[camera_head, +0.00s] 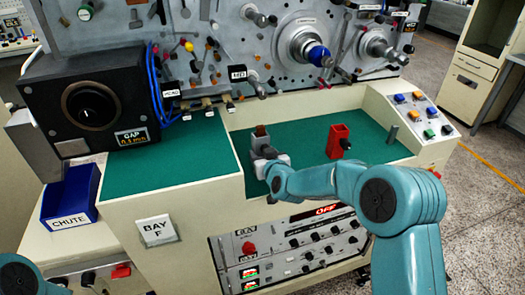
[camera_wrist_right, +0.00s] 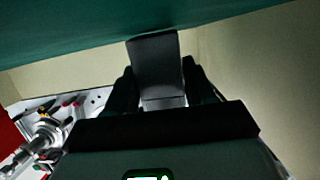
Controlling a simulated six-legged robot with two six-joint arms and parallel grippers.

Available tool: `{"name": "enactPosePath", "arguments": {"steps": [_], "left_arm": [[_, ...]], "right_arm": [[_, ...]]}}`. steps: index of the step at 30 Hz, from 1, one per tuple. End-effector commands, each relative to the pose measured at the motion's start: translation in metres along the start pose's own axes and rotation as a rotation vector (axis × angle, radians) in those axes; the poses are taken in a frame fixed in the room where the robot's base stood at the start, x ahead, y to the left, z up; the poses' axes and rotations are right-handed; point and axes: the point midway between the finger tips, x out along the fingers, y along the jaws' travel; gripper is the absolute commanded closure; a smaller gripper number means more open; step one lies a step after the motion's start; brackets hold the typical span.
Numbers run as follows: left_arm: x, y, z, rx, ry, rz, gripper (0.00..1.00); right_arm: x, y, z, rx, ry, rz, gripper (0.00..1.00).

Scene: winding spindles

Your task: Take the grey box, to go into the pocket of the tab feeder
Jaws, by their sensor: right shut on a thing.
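My right gripper (camera_head: 264,153) is over the green work surface, in front of the machine panel. In the right wrist view its two dark fingers (camera_wrist_right: 158,92) are shut on the grey box (camera_wrist_right: 155,62), which sticks out beyond them. In the head view a small brown-topped block (camera_head: 260,131) shows at the fingertips; I cannot tell whether it is part of the held box. I cannot make out for sure which part is the tab feeder or its pocket. My left arm shows only at the bottom left corner; its gripper is outside the picture.
A red holder (camera_head: 337,141) with a dark knob stands on the green surface (camera_head: 300,140) to the right of my gripper. A blue chute bin (camera_head: 70,197) and a black gap box (camera_head: 92,104) are at left. A low cream wall edges the recess.

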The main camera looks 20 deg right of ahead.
Motion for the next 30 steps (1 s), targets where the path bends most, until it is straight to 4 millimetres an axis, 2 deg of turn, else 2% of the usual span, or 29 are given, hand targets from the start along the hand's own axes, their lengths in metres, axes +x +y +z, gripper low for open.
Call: {"name": "enactPosePath", "arguments": {"steps": [24, 30], "left_arm": [[-0.021, 0.007, 0.0, 0.0, 0.0, 0.0, 0.17], [-0.021, 0.008, 0.0, 0.0, 0.0, 0.0, 0.17]], "right_arm": [[-0.011, 0.0, -0.036, 0.0, 0.003, 0.0, 0.67], [-0.012, 0.0, -0.038, 0.0, 0.002, 0.0, 0.67]]}}
